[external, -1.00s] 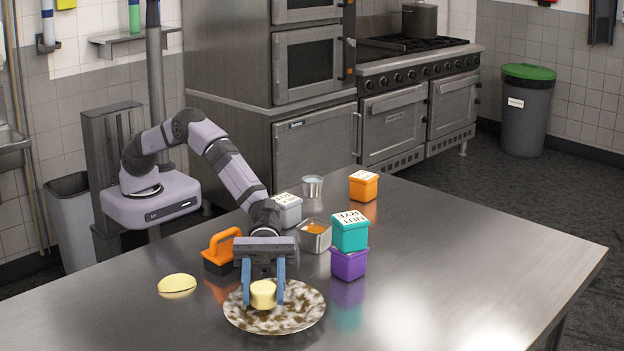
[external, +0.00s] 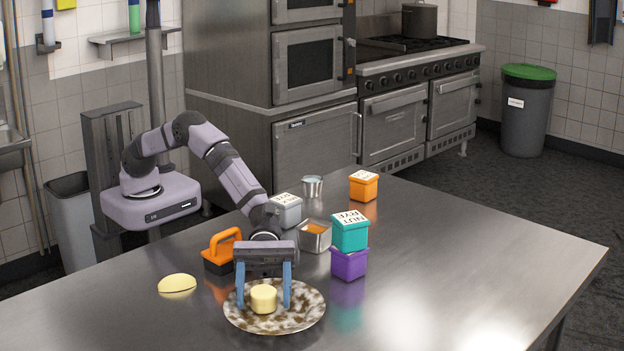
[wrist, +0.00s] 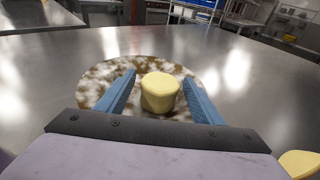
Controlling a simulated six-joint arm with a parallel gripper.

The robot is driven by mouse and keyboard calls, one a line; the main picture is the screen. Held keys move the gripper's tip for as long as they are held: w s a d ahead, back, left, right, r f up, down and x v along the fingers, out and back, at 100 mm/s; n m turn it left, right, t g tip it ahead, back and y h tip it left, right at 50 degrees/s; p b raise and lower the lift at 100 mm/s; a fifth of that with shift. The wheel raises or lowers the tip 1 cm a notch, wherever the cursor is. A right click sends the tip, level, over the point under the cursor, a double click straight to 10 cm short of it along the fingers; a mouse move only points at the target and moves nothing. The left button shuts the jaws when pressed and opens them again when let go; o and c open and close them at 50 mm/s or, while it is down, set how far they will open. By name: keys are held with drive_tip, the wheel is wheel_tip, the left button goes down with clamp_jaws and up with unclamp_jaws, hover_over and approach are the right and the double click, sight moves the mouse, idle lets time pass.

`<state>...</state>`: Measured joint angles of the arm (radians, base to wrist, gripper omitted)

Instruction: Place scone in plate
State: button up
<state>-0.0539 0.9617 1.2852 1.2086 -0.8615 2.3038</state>
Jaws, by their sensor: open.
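The scone (external: 263,298) is a pale yellow round piece that sits on the plate, left of the plate's middle. It also shows in the wrist view (wrist: 160,92), between the fingers. The plate (external: 308,313) is round with a brown and white mottled surface; its rim shows in the wrist view (wrist: 95,80). My gripper (external: 264,302) is open, with its blue fingers spread on either side of the scone. In the wrist view a gap shows between each finger and the scone.
A yellow half-round piece (external: 177,284) lies on the table left of the plate. An orange-handled tool (external: 220,250) stands behind it. A teal box (external: 350,232) rests on a purple box (external: 348,264) to the right. The table's right front (external: 450,290) is clear.

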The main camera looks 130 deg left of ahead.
drive_tip(key=shift+r, duration=0.1)
drive_tip(key=shift+r+p, duration=0.1)
drive_tip(key=shift+p, duration=0.25)
drive_tip(key=shift+s+a+b, duration=0.2)
drive_tip(key=shift+a+b, duration=0.1)
drive_tip(key=shift+b+v, duration=0.35)
drive_tip(key=shift+v, duration=0.7)
wheel_tip(320, 180, up, 7)
drive_tip(key=b, duration=0.1)
drive_tip(key=shift+s+r, duration=0.1)
